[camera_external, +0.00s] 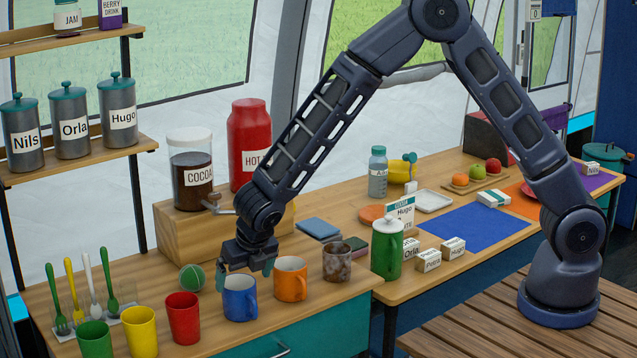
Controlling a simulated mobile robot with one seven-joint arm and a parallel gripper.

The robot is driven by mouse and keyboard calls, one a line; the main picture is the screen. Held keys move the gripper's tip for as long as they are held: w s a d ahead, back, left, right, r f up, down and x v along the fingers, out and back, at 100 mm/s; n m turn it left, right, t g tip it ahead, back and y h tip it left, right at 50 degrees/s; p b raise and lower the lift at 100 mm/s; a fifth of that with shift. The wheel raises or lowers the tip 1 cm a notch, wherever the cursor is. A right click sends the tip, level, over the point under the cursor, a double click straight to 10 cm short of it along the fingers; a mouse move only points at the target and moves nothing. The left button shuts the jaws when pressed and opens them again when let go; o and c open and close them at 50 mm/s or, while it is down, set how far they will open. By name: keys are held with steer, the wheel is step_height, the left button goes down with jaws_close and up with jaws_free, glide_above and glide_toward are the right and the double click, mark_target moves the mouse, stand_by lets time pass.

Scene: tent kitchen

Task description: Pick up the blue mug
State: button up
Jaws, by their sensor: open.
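The blue mug (240,300) stands upright on the wooden counter near its front edge, between the red cup and the orange mug. Its rim and front side show. My gripper (246,270) points down just above and behind the blue mug's rim, with its fingers apart. One finger is at the left of the mug's rim and the other at the right, near the orange mug. No object shows between the fingers. I cannot tell whether a finger touches the mug.
The orange mug (290,279) is close on the right, with a brown mottled mug (337,262) beyond. The red cup (183,318), yellow cup (140,331) and green cup (94,339) stand left. A wooden box (178,240) stands at the back.

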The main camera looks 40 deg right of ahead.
mark_target(244, 302)
steer(key=shift+a+x, duration=0.15)
steer(key=shift+x, duration=1.2)
steer(key=shift+a+x, duration=0.15)
steer(key=shift+x, duration=1.25)
steer(key=shift+s, duration=0.1)
steer(key=c, duration=1.1)
steer(key=shift+r, duration=0.15)
